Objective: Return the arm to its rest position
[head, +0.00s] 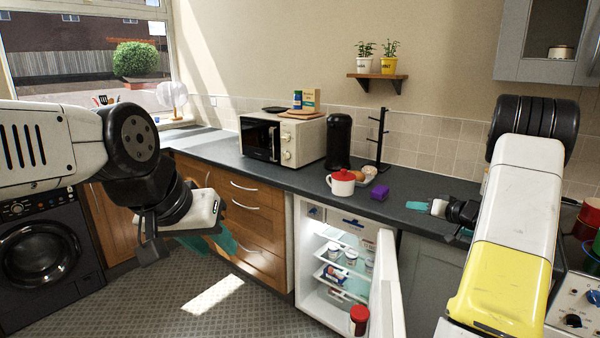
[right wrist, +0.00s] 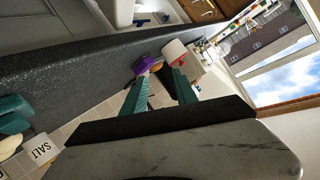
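My left gripper (head: 212,243) hangs in the air in front of the wooden drawers, pointing down. Its teal fingers look spread, with nothing seen between them. My right gripper (head: 438,216) is over the counter's right part, to the right of the purple block. In the right wrist view its two teal fingers (right wrist: 160,88) stand apart with nothing held. The purple block (right wrist: 146,64) and the red-lidded white pot (right wrist: 174,52) show beyond the fingertips.
A fridge (head: 385,290) stands open below the dark counter (head: 225,150), its door swung out. A microwave (head: 283,140), black canister (head: 338,142) and mug tree (head: 380,140) stand at the wall. A hob with pots is at right.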

